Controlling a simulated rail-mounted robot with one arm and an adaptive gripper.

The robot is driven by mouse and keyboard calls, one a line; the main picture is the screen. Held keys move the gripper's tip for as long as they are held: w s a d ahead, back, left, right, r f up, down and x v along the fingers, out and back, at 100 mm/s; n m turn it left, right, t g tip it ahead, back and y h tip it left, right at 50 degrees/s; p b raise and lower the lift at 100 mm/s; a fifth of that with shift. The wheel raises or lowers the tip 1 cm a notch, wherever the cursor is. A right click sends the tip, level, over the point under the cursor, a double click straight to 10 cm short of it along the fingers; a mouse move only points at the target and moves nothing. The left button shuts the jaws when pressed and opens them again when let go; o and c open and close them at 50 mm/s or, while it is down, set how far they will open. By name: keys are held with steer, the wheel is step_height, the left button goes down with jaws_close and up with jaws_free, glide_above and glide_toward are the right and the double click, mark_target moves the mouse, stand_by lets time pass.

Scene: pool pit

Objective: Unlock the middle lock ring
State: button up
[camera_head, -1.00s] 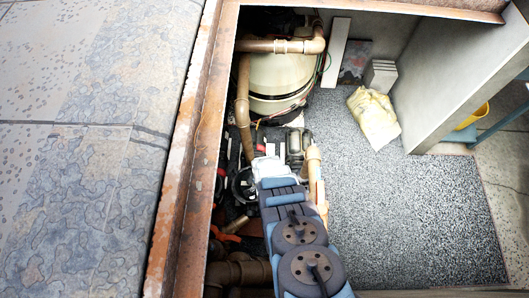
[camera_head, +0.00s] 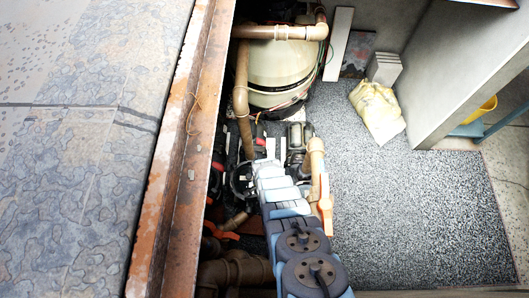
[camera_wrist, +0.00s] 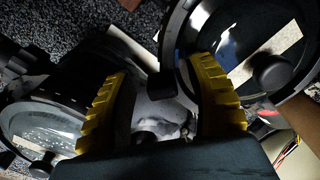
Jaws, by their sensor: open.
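My gripper (camera_wrist: 158,72) is open, with two yellow ridged fingers on either side of a dark pump part in the wrist view. A black lock ring around a clear round lid (camera_wrist: 245,50) is at the upper right, close beside the right finger. Another clear lid with a dark ring (camera_wrist: 45,130) is at the lower left, beyond the left finger. I cannot tell which one is the middle ring. In the head view, a black round ring (camera_head: 238,183) shows just left of my arm; my arm hides the gripper there.
A brown pipe (camera_head: 243,100) and the cream tank (camera_head: 280,75) stand behind the pumps. An orange-handled pipe (camera_head: 325,200) is close to the right of my arm. The rusty pit edge (camera_head: 185,150) runs along the left. Gravel floor on the right is mostly clear, with a yellowish bag (camera_head: 377,110).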

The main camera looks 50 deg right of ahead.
jaws_close()
